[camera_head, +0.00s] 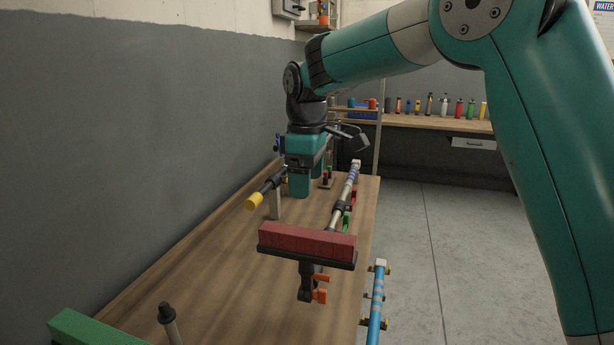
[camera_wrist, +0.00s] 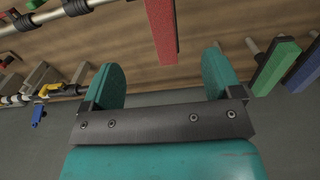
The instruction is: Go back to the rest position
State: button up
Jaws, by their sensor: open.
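My gripper (camera_head: 301,190) hangs below my teal arm over the wooden table (camera_head: 220,270), with its fingers pointing down. In the wrist view my gripper (camera_wrist: 162,65) shows two teal fingers spread apart with nothing between them. A red brush-like block (camera_head: 306,241) on a dark bar stands in front of my gripper in the head view. It also shows beyond the fingertips in the wrist view (camera_wrist: 163,28), apart from them. A dark rod with a yellow end (camera_head: 255,202) is just left of my gripper. How high the fingertips are above the table is hard to tell.
A silver pole (camera_head: 344,205) runs along the table's right side. A blue pole (camera_head: 376,305) hangs by the right edge. A green block (camera_head: 92,330) lies at the near left. A grey wall (camera_head: 110,140) borders the left. Open floor (camera_head: 440,240) lies right.

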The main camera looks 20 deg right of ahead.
jog(key=shift+r, duration=0.6)
jog(key=shift+s, duration=0.1)
jog(key=s+a+f+m+y, duration=0.1)
jog(key=s+a+y, duration=0.1)
jog(key=s, duration=1.3)
jog(key=s+a+f+m+y, duration=0.2)
jog(key=s, duration=1.3)
jog(key=shift+s+a+f+m, duration=0.25)
jog(key=shift+a+m, duration=0.05)
jog(key=shift+a, duration=0.05)
